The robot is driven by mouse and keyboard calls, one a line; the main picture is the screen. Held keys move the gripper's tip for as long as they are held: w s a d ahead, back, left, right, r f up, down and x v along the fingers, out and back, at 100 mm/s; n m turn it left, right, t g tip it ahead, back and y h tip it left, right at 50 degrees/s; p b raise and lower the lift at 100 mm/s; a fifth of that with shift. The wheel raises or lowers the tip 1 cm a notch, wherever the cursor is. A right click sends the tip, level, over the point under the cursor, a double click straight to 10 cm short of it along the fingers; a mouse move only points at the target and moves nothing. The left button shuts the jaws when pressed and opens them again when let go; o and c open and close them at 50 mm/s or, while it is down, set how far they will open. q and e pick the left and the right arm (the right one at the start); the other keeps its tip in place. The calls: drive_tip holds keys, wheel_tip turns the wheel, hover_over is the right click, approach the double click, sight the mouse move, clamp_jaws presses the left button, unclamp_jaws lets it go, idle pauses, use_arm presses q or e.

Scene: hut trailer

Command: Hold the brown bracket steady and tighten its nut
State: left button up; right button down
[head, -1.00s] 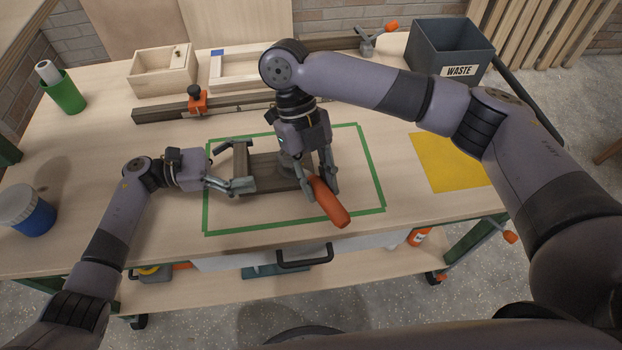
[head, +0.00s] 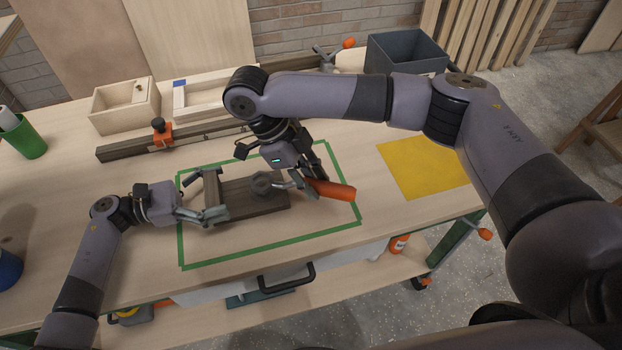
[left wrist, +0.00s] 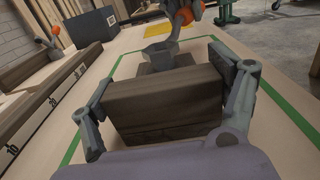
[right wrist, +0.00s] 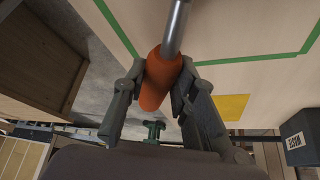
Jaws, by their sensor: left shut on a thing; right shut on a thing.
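The brown bracket (head: 245,201) lies inside the green tape outline, its upright block at the left end. My left gripper (head: 213,193) is shut on this block; the left wrist view shows a finger on each side of the brown block (left wrist: 165,108). The dark grey nut (head: 262,183) stands on the bracket's flat part. My right gripper (head: 308,182) is shut on the orange handle (head: 334,191) of a wrench, also seen in the right wrist view (right wrist: 160,78). The wrench's grey shaft points at the nut; whether its jaw fits around the nut I cannot tell.
A rail with an orange clamp (head: 161,132) and wooden boxes (head: 124,106) stand behind the outline. A yellow mat (head: 420,168) lies to the right, and a grey waste bin (head: 405,52) stands at the back.

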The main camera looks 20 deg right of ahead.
drive_tip(key=shift+f, duration=1.15)
idle(0.4)
drive_tip(key=shift+s+a+m+g+y, duration=0.3)
drive_tip(key=shift+s+a+m+g, duration=0.15)
drive_tip(key=shift+s+m, duration=0.45)
drive_tip(key=a+m, duration=0.1)
drive_tip(key=s+a+m+y, duration=0.1)
drive_tip(key=m, duration=0.1)
drive_tip(key=shift+s+g, duration=0.25)
drive_tip(key=shift+g, duration=0.1)
drive_tip(key=a+m, duration=0.1)
drive_tip(key=s+a+m+y, duration=0.1)
drive_tip(key=shift+s+a+m+g, duration=0.15)
drive_tip(key=shift+m+g, duration=0.15)
drive_tip(key=shift+s+a+m+y, duration=0.2)
drive_tip(key=shift+a+m+y, duration=0.1)
drive_tip(key=shift+a+m, duration=0.5)
drive_tip(key=shift+d, duration=0.25)
drive_tip(key=shift+w+d+n, duration=0.1)
drive_tip(key=shift+d+n, duration=0.1)
drive_tip(key=shift+n, duration=0.1)
